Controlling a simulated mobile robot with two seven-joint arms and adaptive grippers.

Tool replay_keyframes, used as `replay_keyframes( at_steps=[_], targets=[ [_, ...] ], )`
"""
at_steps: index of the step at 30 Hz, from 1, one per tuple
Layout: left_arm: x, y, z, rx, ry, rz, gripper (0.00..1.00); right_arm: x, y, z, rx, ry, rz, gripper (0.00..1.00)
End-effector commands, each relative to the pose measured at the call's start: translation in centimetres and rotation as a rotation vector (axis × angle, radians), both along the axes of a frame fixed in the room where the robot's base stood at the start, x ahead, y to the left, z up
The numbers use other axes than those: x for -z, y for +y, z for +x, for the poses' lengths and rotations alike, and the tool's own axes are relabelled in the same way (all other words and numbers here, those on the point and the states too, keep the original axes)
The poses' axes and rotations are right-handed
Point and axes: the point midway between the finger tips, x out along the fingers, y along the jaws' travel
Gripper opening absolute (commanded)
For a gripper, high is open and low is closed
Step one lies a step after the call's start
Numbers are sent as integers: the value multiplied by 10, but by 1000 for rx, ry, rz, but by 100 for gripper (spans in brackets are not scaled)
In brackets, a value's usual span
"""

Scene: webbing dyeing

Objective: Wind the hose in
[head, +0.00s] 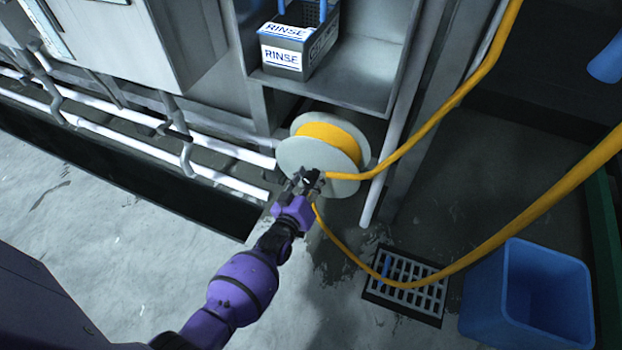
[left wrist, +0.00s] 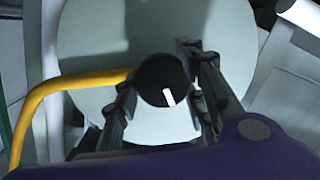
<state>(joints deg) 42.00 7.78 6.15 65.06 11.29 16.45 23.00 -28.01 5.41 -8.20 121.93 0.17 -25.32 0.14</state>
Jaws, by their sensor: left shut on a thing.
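The hose reel (head: 335,142) is a pale drum with yellow hose (head: 327,136) wound on it, low under a metal shelf. The hose runs from it up to the right, and another length droops over the floor and rises at the right. My left gripper (head: 309,183) is at the reel's near face. In the left wrist view, its fingers sit either side of a round black knob (left wrist: 163,80) with a white mark, in front of the pale disc (left wrist: 155,30). The gripper is shut on this knob. My right gripper is not in view.
A blue bin (head: 527,300) stands on the floor at lower right, beside a drain grate (head: 405,284) with a small blue thing on it. A RINSE crate (head: 298,42) sits on the shelf above. White pipes (head: 130,117) run along the left. Floor at lower left is clear.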

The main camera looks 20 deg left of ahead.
Motion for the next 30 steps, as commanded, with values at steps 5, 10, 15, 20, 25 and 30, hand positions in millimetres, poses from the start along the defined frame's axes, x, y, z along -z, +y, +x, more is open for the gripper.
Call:
replay_keyframes(
  at_steps=[5,10,15,20,25,30],
  targets=[
    [-2,0,1,-2,-10,128,12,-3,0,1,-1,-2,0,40],
    [-1,-1,1,-2,-12,219,12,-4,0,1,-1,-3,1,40],
    [-1,0,1,-1,-14,274,12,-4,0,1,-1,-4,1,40],
    [-2,-1,1,-1,-16,297,12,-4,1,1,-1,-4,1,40],
    [-2,-1,1,0,-17,304,12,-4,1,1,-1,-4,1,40],
    [-2,-1,1,-1,-17,303,12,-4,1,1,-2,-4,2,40]
  ],
)
